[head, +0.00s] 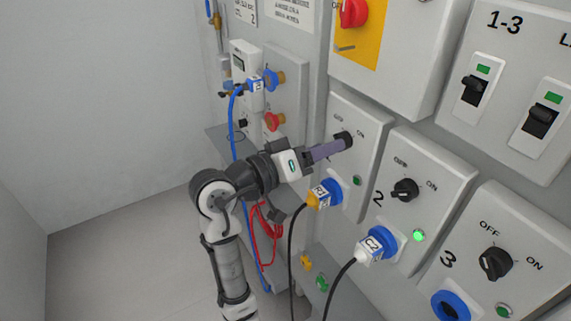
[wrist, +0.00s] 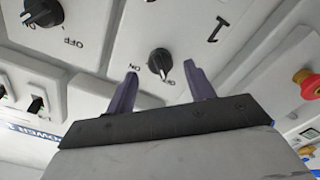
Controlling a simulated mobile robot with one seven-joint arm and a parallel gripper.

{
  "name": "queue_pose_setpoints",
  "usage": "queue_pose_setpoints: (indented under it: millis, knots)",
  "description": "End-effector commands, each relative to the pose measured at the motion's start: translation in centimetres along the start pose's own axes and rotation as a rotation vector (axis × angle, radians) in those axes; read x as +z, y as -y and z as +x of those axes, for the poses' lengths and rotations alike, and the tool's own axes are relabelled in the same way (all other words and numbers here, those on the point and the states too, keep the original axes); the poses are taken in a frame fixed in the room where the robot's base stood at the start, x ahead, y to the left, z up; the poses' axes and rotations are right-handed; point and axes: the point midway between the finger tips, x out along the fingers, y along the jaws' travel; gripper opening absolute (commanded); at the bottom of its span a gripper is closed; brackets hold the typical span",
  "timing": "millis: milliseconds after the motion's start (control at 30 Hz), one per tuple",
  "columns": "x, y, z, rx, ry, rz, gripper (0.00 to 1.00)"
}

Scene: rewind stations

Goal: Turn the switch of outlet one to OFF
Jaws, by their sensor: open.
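The outlet one switch (wrist: 159,62) is a black round knob on a grey panel marked 1, with OFF and ON labels beside it. In the head view the switch (head: 344,139) shows just past my fingertips, partly covered. My gripper (head: 333,148) reaches to this panel from the left. In the wrist view my gripper (wrist: 160,76) is open, with one purple finger on each side of the knob's lower edge. Whether the fingers touch the knob cannot be told. Its pointer direction is too small to read surely. The green lamp (head: 357,180) on this panel looks dim.
A blue and yellow plug (head: 324,193) with a black cable sits below my gripper. Outlet two's switch (head: 405,190) and its lit green lamp (head: 419,236) are to the right, outlet three's switch (head: 496,263) further right. A red button (head: 274,121) is to the left.

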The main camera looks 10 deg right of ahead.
Motion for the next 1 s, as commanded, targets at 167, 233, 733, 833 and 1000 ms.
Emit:
queue_pose_setpoints:
  millis: [167, 233, 733, 833, 1000]
  knots:
    - [0.1, 0.3, -4.4, -0.004, -0.005, 0.003, 0.54]
    - [0.2, 0.3, -6.0, -0.004, -0.005, 0.002, 0.54]
    - [0.0, 0.0, -10.9, 0.000, 0.000, 0.000, 0.54]
    - [0.0, 0.0, -10.9, 0.000, 0.000, 0.000, 0.54]
    - [0.0, 0.0, -10.8, 0.000, 0.000, -0.001, 0.54]
